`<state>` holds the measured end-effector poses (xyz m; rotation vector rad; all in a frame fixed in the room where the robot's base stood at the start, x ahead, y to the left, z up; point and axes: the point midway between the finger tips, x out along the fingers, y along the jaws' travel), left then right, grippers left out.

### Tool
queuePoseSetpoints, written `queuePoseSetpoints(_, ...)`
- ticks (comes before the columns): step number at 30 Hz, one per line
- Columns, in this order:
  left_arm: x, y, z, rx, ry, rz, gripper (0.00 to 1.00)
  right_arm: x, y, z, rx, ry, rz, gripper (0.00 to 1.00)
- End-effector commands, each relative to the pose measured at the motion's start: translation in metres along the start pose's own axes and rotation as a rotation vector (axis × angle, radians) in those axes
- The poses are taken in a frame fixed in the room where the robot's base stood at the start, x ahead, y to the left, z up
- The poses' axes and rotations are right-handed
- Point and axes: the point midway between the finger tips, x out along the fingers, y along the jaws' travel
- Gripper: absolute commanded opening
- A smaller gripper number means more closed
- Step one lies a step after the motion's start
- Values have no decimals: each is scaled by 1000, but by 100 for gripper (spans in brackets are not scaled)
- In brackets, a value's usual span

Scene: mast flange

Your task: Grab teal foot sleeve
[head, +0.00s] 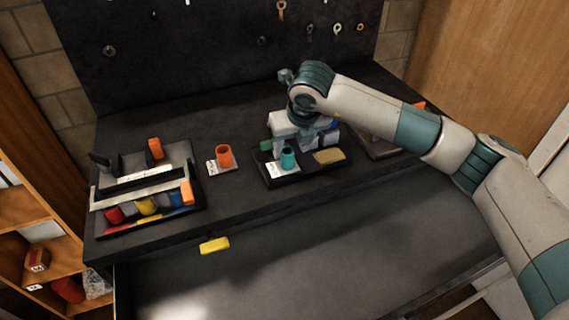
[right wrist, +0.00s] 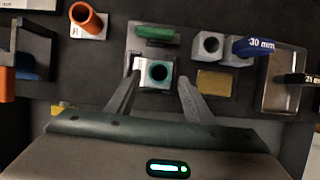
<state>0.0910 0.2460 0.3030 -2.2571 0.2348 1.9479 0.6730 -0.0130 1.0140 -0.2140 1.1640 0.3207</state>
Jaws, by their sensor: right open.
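The teal foot sleeve (head: 288,157) stands upright on a white card in a dark tray (head: 282,180) on the bench. In the right wrist view the teal sleeve (right wrist: 158,73) shows from above as a ring with a dark bore. My right gripper (right wrist: 157,80) is open, with one finger on each side of the sleeve in that view; I cannot tell how far above it the fingertips are. In the head view the right gripper (head: 300,132) is over the tray, partly hidden by its own wrist. My left gripper is not in view.
An orange sleeve (head: 224,155) stands on a card to the left. A yellow block (head: 214,245) lies near the front.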

Motion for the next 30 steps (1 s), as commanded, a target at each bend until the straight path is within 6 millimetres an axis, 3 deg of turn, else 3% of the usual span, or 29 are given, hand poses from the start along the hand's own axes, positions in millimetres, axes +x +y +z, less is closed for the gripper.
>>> queuePoseSetpoints(8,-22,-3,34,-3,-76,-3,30,26,2,5,2,5,-1,48)
queuePoseSetpoints(15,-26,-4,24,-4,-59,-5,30,45,2,4,1,1,0,48)
queuePoseSetpoints(28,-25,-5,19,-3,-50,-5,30,45,2,4,1,1,0,48)
queuePoseSetpoints(30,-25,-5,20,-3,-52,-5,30,45,2,4,1,1,0,33)
